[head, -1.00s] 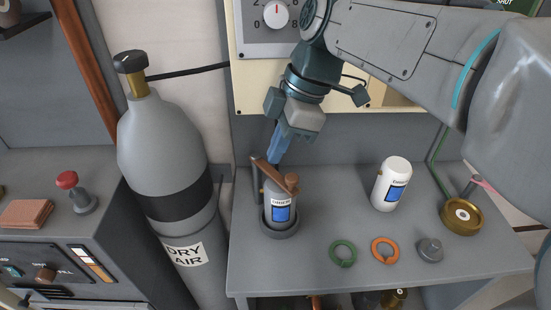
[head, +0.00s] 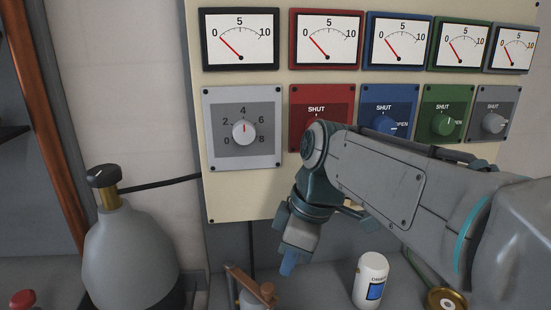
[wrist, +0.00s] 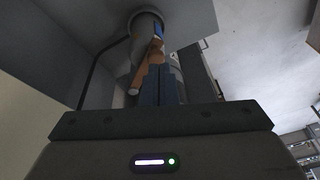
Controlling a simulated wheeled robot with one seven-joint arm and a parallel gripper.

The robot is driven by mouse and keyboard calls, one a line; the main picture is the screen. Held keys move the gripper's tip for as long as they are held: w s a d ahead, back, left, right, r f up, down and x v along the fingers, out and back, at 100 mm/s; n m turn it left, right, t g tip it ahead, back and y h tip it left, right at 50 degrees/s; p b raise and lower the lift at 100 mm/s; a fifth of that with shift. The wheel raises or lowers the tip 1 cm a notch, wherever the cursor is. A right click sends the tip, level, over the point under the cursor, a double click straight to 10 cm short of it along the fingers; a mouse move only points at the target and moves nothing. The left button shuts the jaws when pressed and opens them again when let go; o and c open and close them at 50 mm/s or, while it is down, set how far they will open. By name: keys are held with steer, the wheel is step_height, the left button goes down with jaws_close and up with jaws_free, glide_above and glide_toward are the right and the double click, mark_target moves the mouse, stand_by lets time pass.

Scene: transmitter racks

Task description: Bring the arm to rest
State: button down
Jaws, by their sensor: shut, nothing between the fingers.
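My gripper (head: 288,268) hangs from the bent arm with its blue fingers pointing down. The fingers are together, with nothing between them. In the head view they are just up and right of the copper-coloured clamp (head: 242,281) on a small grey bottle (head: 250,300), which is cut off by the lower edge. In the wrist view the blue fingers (wrist: 160,86) show in front of the brown clamp and the round grey holder, overlapping them. I cannot tell the exact gap between fingertips and clamp.
A panel with several gauges and knobs (head: 243,130) stands behind my arm. A large grey gas cylinder (head: 130,255) stands at the left, with a black hose (head: 160,184). A white bottle (head: 370,279) and a brass piece (head: 445,299) are on the bench to the right.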

steer(key=s+d+f+m+t+h, duration=0.1)
steer(key=s+d+f+m, duration=0.2)
steer(key=d+f+m, duration=0.2)
steer(key=s+d+f+m+t+h+p, duration=0.1)
steer(key=s+d+f+m+h, duration=0.1)
steer(key=d+f+m, duration=0.3)
steer(key=s+d+m, duration=0.1)
steer(key=d+m, duration=0.2)
steer(key=m, duration=0.2)
steer(key=shift+d+f+t+p, duration=0.2)
steer(key=shift+f+t+p, duration=0.05)
steer(key=shift+t+p, duration=0.05)
stand_by(0.6)
